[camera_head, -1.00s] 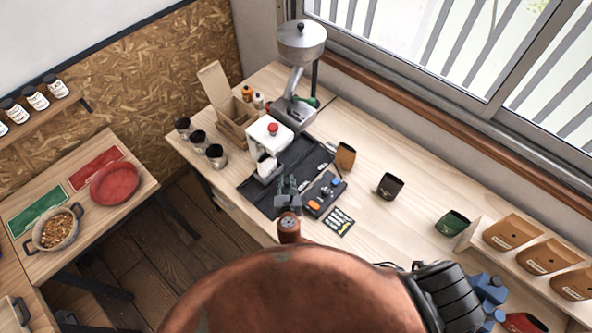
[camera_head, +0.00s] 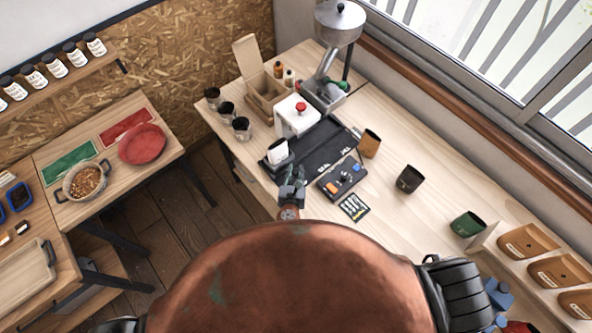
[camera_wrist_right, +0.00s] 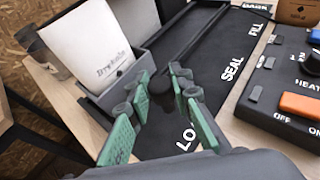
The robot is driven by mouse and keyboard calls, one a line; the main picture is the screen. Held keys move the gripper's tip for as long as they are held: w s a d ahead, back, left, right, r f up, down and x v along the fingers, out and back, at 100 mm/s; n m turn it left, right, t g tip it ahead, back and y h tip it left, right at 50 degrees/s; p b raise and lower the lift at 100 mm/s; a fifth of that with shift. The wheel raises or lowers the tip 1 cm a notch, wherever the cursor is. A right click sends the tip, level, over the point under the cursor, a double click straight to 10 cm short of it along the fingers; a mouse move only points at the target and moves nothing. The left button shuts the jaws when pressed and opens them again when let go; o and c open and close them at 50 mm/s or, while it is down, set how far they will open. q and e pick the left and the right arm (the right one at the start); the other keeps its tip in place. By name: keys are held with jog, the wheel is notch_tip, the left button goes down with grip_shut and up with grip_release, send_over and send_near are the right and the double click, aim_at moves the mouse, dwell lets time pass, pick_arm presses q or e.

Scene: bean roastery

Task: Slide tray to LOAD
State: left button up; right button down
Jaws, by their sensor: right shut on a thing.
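The grey tray (camera_wrist_right: 128,80) holds an upright white pouch (camera_wrist_right: 88,42), which also shows in the head view (camera_head: 278,152). The tray sits on a black board (camera_head: 322,146) with the words FILL, SEAL and LOAD (camera_wrist_right: 188,138) along one edge. LOAD is partly hidden by my fingers. My right gripper (camera_wrist_right: 165,92) is shut on the dark handle of the tray, at the LOAD end of the board. It also shows in the head view (camera_head: 292,183). The pouch stands clear of the white sealing machine (camera_head: 297,118), on its near left side. My left gripper is out of view.
A control box (camera_head: 342,178) with an orange switch stands right of the board. Dark cups (camera_head: 228,115) are at the bench's left end, and a brown pouch (camera_head: 370,143) stands behind the control box.

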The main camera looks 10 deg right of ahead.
jog(key=shift+s+a+f, duration=0.15)
jog(key=shift+a, duration=0.1)
jog(key=c, duration=1.7)
grip_release()
jog(key=shift+c, duration=0.2)
jog(key=v, duration=1.2)
jog(key=shift+d, duration=0.1)
